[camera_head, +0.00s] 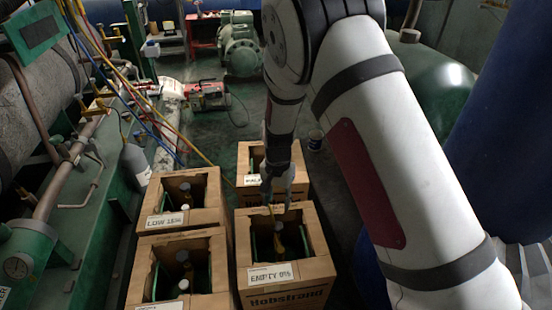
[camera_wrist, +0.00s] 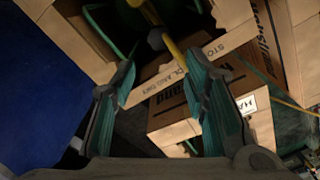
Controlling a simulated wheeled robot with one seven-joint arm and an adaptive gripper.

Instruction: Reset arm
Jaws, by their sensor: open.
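My gripper (camera_head: 277,190) hangs from my white arm, over the gap between the box labelled EMPTY (camera_head: 285,295) and the box behind it (camera_head: 244,160), whose label seems to read HALF. In the wrist view my gripper (camera_wrist: 158,85) has its two teal-sided fingers spread apart with nothing held between them. A yellow hose or handle (camera_wrist: 172,47) and a dark knob show beyond the fingertips, inside or above a box. Whether the fingers touch anything is not clear. My arm covers the right middle of the head view.
The box labelled LOW 15% (camera_head: 182,220) and another box in front of it (camera_head: 212,262) stand at left, holding bottles. A grey cylinder (camera_head: 135,165), hoses and pipework line the left. A red machine (camera_head: 208,96) stands behind. A blue column (camera_head: 505,130) and green tank (camera_head: 435,85) stand right.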

